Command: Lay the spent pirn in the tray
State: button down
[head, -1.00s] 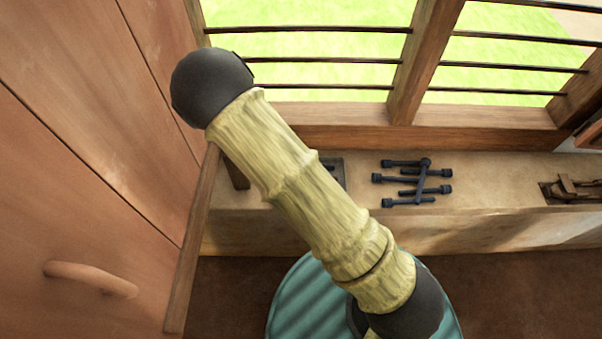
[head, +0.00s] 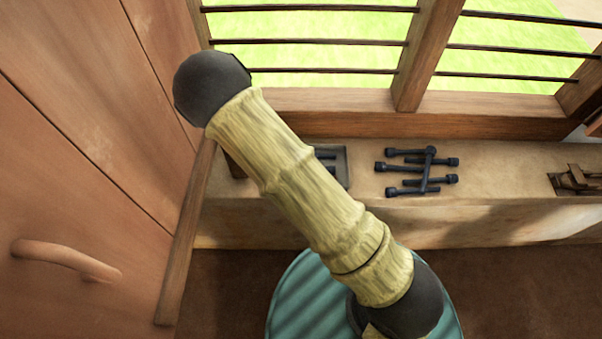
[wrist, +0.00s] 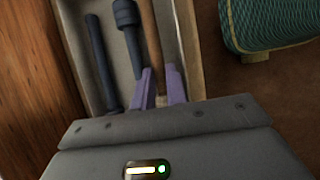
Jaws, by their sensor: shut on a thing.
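In the wrist view my gripper (wrist: 159,80) has its two purple fingers shut on a slim bare brown stick, the spent pirn (wrist: 150,35). The pirn extends away from the fingers over the tray (wrist: 188,35), which has a pale rim and grey floor. I cannot tell whether the pirn touches the tray floor. Two dark pirns (wrist: 99,60) lie in the tray to the left of it. In the head view the tray (head: 346,168) sits on the ledge, mostly hidden behind my arm; my gripper is hidden there.
Several dark pirns (head: 420,170) lie crossed on the ledge (head: 500,165), right of the tray. A small wooden object (head: 575,180) sits farther right. A barred window (head: 330,52) stands behind. A wooden panel with a handle (head: 60,255) is at left. A teal patterned thing (wrist: 262,22) lies right of the tray.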

jog(key=c, duration=1.3)
grip_release()
notch_tip(320, 180, up, 8)
jog(key=p, duration=0.7)
jog(key=shift+r, duration=0.1)
jog(key=s+d+r+m+y, duration=0.1)
jog(key=s+d+r+m, duration=0.2)
jog(key=r, duration=0.4)
jog(key=s+d+r+m+t+y, duration=0.1)
jog(key=s+d+r+m+y, duration=0.1)
jog(key=d+r+m, duration=0.4)
jog(key=s+d+r+m+y, duration=0.2)
jog(key=d+r+m, duration=0.3)
jog(key=r+m, duration=0.3)
jog(key=shift+s+r+t, duration=0.15)
jog(key=shift+s+t, duration=0.15)
jog(key=shift+s, duration=0.55)
